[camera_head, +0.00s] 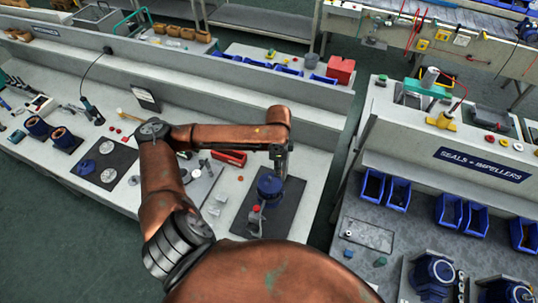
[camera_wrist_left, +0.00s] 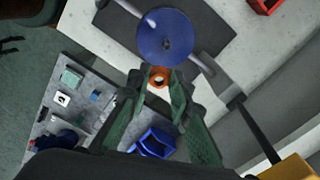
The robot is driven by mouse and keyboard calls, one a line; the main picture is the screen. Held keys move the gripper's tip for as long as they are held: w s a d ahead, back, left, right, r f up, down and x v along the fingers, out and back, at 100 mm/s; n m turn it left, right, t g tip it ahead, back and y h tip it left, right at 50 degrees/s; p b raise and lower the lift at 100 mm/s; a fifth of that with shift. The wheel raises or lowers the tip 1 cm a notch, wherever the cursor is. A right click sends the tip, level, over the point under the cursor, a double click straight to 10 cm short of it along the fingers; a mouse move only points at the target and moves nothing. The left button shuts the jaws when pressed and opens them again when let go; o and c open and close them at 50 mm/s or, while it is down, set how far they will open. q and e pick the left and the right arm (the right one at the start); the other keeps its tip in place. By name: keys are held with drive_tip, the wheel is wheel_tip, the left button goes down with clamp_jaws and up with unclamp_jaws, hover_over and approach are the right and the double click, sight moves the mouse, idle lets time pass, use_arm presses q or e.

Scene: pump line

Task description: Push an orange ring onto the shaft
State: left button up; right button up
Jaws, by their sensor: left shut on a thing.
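My left gripper (camera_head: 279,160) reaches down over the blue pump (camera_head: 269,187) on the bench in the head view. In the left wrist view its fingers (camera_wrist_left: 158,84) are shut on an orange ring (camera_wrist_left: 158,76). The ring is upright between the fingertips, with its hole showing. The pump shows there as a round blue face (camera_wrist_left: 166,37) just beyond the ring. Ring and pump look apart, but the gap is hard to judge. I cannot clearly make out the shaft. The ring is hidden in the head view. My right gripper is not in view.
The pump stands on a dark mat (camera_head: 288,210). A red tray (camera_head: 229,157) lies to its left. A raised ledge (camera_head: 305,110) runs behind. At the right, another bench holds blue bins (camera_head: 372,186) beneath a sign (camera_head: 482,165).

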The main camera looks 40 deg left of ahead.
use_arm(q)
drive_tip(key=shift+s+a+r+m+p, duration=0.7)
drive_tip(key=shift+a+r+p, duration=0.15)
drive_tip(key=shift+a, duration=0.15)
drive_tip(key=shift+s+a+m, duration=0.2)
drive_tip(key=shift+a+m, duration=0.05)
drive_tip(key=shift+m, duration=0.05)
drive_tip(key=shift+f+b, duration=0.8)
drive_tip(key=shift+b, duration=0.05)
wheel_tip(320, 180, down, 2)
drive_tip(key=b, duration=0.2)
drive_tip(key=shift+b, duration=0.3)
drive_tip(key=shift+f+b, duration=0.4)
drive_tip(key=shift+b, duration=0.2)
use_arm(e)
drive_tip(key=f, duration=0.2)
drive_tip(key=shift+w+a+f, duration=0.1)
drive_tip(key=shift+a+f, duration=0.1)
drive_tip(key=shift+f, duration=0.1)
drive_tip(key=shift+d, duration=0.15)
use_arm(q)
drive_tip(key=shift+r+p, duration=0.1)
drive_tip(key=shift+p, duration=0.2)
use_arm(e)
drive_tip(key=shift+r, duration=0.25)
